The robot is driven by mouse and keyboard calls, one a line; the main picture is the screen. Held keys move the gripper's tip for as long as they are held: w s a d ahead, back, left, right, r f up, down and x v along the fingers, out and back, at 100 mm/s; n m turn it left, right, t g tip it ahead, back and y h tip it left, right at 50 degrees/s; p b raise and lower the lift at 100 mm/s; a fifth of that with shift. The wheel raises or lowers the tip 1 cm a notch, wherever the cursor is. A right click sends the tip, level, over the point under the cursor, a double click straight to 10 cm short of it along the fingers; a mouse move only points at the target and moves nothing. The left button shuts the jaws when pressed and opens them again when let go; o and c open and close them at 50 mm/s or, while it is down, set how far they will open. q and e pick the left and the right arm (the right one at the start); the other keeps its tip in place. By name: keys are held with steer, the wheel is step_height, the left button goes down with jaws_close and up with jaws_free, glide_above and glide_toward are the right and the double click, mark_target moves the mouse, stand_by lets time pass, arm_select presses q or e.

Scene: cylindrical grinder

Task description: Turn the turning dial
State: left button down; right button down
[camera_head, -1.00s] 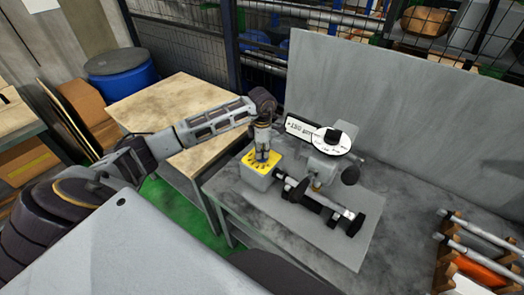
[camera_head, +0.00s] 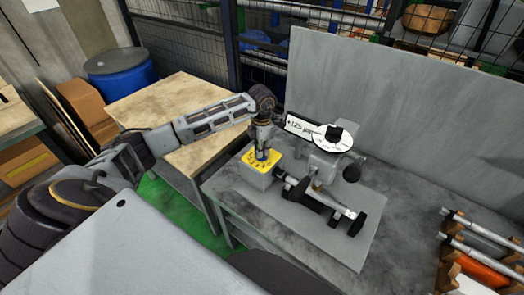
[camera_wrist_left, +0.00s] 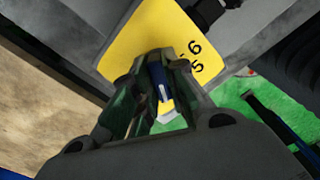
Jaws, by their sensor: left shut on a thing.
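The turning dial (camera_wrist_left: 160,88) shows in the left wrist view as a dark blue knob on a yellow plate (camera_wrist_left: 135,42) with black numbers, of which 5 and 6 are readable. In the head view the yellow plate (camera_head: 252,172) tops a grey box at the left end of the grinder. My left gripper (camera_head: 262,155) points down from above and is shut on the dial, hiding most of it. In the left wrist view its fingers (camera_wrist_left: 160,75) lie on both sides of the knob. My right gripper is not in view.
The grinder (camera_head: 325,164) stands right of the dial, with a white readout sign (camera_head: 301,127) that seems to read +125 µm. A grey panel (camera_head: 400,110) rises behind. A rack of rods (camera_head: 480,250) is at the right. A wooden table (camera_head: 170,105) lies left.

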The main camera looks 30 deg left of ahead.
arm_select(q)
steer(key=shift+n+b, duration=0.35)
steer(key=shift+n, duration=1.15)
steer(key=c, duration=1.4)
jaws_free()
steer(key=shift+c, duration=0.2)
step_height(320, 180, up, 12)
steer(key=shift+f, duration=0.1)
